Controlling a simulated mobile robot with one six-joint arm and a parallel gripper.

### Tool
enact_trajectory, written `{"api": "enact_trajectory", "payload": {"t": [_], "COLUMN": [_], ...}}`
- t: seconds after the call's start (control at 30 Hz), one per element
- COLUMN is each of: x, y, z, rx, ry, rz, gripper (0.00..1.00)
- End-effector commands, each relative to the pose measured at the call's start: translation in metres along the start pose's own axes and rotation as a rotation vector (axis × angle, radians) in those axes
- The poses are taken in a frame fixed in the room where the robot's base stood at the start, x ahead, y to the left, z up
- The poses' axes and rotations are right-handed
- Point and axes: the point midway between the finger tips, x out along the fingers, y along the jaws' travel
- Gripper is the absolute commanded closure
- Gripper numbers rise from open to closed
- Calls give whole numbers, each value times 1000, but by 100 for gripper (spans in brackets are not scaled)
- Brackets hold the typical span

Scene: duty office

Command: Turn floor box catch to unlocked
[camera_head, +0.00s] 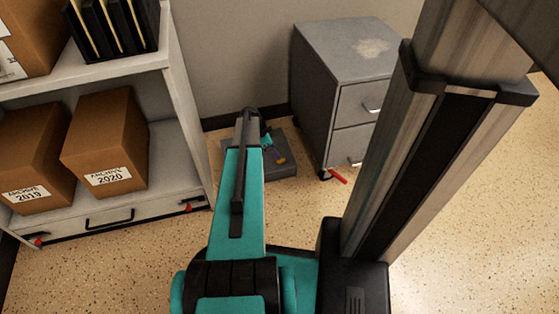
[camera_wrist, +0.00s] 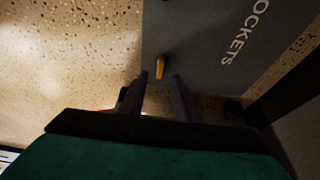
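The floor box is a grey slab (camera_head: 286,172) on the floor, partly hidden behind my arm in the head view. In the wrist view its grey lid (camera_wrist: 205,45) bears white lettering, of which "OCKETS" shows. The catch is a small yellow-orange tab (camera_head: 281,161) near the lid's edge; it also shows in the wrist view (camera_wrist: 161,64). My gripper (camera_wrist: 161,76) is open and empty, its two dark fingers apart. In the wrist view the catch appears just beyond the fingertips, between their lines; I cannot tell the remaining distance. Any lock marking is too small to see.
A grey drawer cabinet (camera_head: 341,70) with a red lever (camera_head: 337,176) stands right behind the box. A shelf unit (camera_head: 168,178) with brown archive boxes (camera_head: 112,140) stands at left. Speckled floor (camera_head: 130,270) lies open in front.

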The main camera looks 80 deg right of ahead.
Motion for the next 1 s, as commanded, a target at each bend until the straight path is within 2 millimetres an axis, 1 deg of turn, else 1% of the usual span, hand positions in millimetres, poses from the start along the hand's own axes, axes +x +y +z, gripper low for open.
{"api": "enact_trajectory", "payload": {"t": [0.03,0.1,0.33,0.5,0.8,0.83,0.9,1.0], "x": [12,22,46,54,54,54,54,54], "y": [0,0,0,0,0,0,0,0], "z": [1,1,0,0,-1,-1,-1,-1], "rx": [1,1,1,1,2,2,2,2], "ry": [0,0,0,0,0,0,0,0], "rz": [1,1,0,1,1,1,1,1], "gripper": [70,70,70,70,70,73,85,100]}}
